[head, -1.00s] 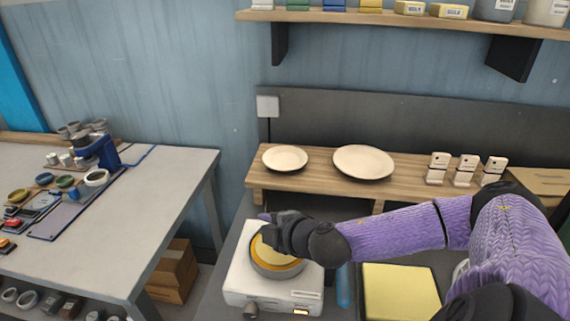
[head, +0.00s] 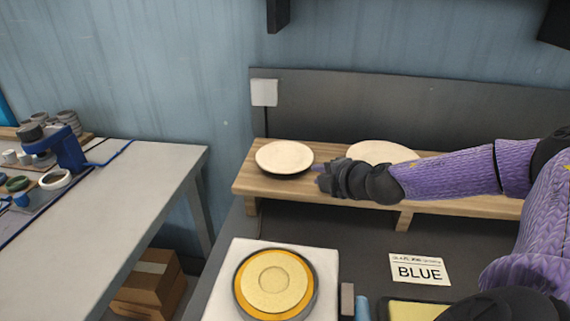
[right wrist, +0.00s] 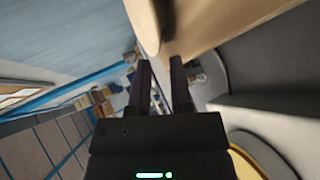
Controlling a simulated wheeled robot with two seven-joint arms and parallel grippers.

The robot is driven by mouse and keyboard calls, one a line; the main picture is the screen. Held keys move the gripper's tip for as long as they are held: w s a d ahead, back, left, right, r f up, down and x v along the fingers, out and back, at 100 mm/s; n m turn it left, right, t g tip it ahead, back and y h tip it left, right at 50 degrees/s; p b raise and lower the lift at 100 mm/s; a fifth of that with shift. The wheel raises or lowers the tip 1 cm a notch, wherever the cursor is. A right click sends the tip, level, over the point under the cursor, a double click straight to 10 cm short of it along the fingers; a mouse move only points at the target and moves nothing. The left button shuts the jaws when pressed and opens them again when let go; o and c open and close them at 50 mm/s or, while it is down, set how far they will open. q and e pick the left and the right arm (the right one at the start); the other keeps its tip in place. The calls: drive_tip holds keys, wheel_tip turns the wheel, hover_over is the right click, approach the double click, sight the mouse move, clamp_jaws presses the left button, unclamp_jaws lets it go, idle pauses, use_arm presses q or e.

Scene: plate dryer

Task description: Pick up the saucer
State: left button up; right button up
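The saucer, the smaller cream plate (head: 284,156), lies on the left part of the wooden shelf (head: 222,0) in the head view. My right gripper (head: 319,175) is just right of its rim, pointing left, with a small gap seeming to remain. In the right wrist view, the two dark fingers (right wrist: 161,62) stand apart with nothing held between them. A pale rounded edge (right wrist: 145,25), likely the saucer, shows just beyond the fingertips. My left gripper is not in view.
A larger cream plate (head: 378,152) sits on the shelf behind my right forearm, partly hidden. Below are a white device with a round yellow-rimmed disc (head: 275,284) and a BLUE card (head: 419,269). A grey table (head: 110,220) stands left.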

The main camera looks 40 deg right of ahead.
sight(298, 168)
drive_tip(key=p+x, duration=0.2)
drive_tip(key=x, duration=0.6)
drive_tip(key=shift+w+a, duration=0.1)
drive_tip(key=shift+w, duration=0.4)
drive_tip(key=shift+s, duration=0.1)
clamp_jaws()
